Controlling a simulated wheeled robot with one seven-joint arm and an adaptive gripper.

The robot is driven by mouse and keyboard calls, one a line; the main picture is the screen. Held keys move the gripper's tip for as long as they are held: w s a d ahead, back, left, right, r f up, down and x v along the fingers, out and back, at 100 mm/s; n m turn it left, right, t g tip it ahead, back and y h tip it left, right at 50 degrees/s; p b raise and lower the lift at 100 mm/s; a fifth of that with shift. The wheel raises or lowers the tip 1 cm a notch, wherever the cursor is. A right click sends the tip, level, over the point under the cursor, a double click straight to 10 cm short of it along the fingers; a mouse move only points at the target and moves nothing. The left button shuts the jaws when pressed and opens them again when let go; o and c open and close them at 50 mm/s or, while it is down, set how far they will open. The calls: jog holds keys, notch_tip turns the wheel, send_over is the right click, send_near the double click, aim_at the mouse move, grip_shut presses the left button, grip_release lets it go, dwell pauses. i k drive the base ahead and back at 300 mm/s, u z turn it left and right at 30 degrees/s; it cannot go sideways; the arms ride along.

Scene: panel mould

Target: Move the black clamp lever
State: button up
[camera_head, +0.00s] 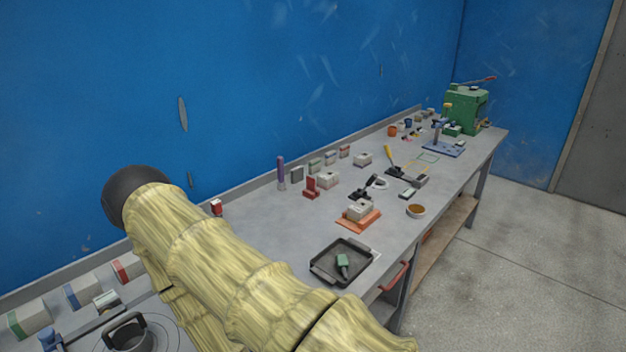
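I cannot tell for certain which part is the black clamp lever. A small black item (367,192) lies mid-bench, just behind the white block on an orange base. A tool with a yellow upright handle (388,156) and a dark base stands farther along. At the bottom left, a black loop-shaped handle (127,336) sits over a round grey piece, partly cut off by the frame. My arm, in a pale yellow cover, crosses the lower left and hides part of the bench. My gripper is not in view.
A dark tray (324,272) holds a green piece near the front edge. A green machine (466,110) stands at the far end. Small blocks line the back.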

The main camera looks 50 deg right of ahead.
aim_at(369, 183)
jog(key=u, duration=0.1)
jog(key=k, duration=1.15)
jog(key=z, duration=1)
jog(key=i, duration=0.5)
jog(key=z, duration=0.05)
